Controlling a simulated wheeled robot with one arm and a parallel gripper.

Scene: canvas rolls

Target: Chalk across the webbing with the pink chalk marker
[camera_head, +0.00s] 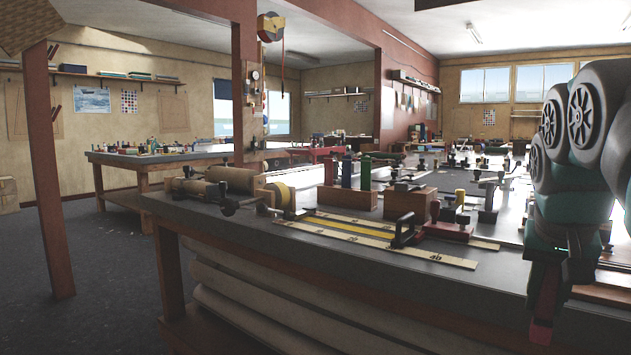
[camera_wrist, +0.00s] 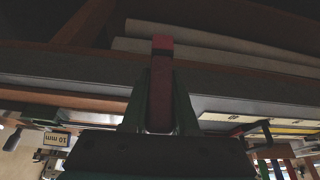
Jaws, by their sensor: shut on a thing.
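My gripper (camera_head: 547,285) is at the right of the head view, in front of the bench's near edge. It is shut on the pink chalk marker (camera_head: 541,331), whose pink end points down below the fingers. The wrist view shows the marker (camera_wrist: 162,45) between the two fingers, its pink end sticking out past them. The yellow webbing (camera_head: 352,226) lies flat on the bench between pale rulers, left of my gripper and well apart from it.
The bench (camera_head: 255,238) holds wooden blocks (camera_head: 408,203) with upright tools behind the webbing, and a red-based device (camera_head: 449,230) to the right. Canvas rolls (camera_head: 245,295) lie under the bench. A wooden post (camera_head: 48,170) stands at left. Open floor (camera_head: 100,250) lies left of the bench.

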